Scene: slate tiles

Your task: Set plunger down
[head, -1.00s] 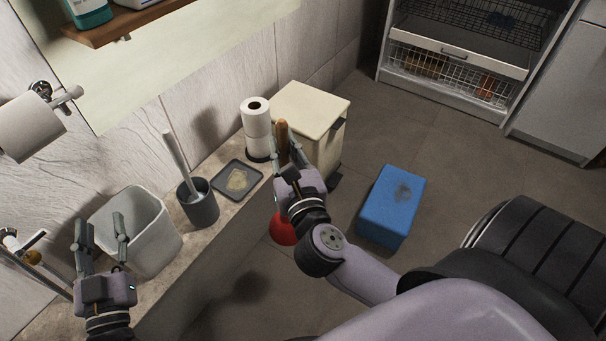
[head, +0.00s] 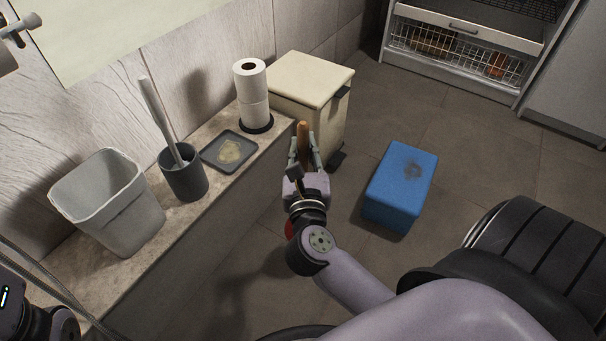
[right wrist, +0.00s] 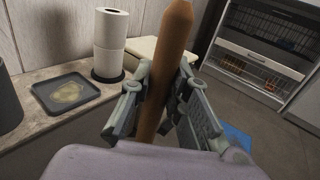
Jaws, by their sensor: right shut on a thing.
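The plunger shows its brown wooden handle (head: 304,139) standing up between the fingers of my right gripper (head: 304,155). The handle also shows in the right wrist view (right wrist: 166,62), close to upright. My right gripper is shut on the handle. A bit of the red plunger cup (head: 289,229) shows below the gripper; most of it is hidden by my wrist, and I cannot tell whether it touches the floor. My left arm is at the lower left edge of the head view, and its fingers are out of frame.
The stone ledge (head: 222,195) holds a grey bin (head: 110,205), a brush holder (head: 184,178), a small tray (head: 212,155) and stacked paper rolls (head: 252,95). A cream bin (head: 318,85) and a blue box (head: 400,190) stand on the floor. Floor between ledge and box is clear.

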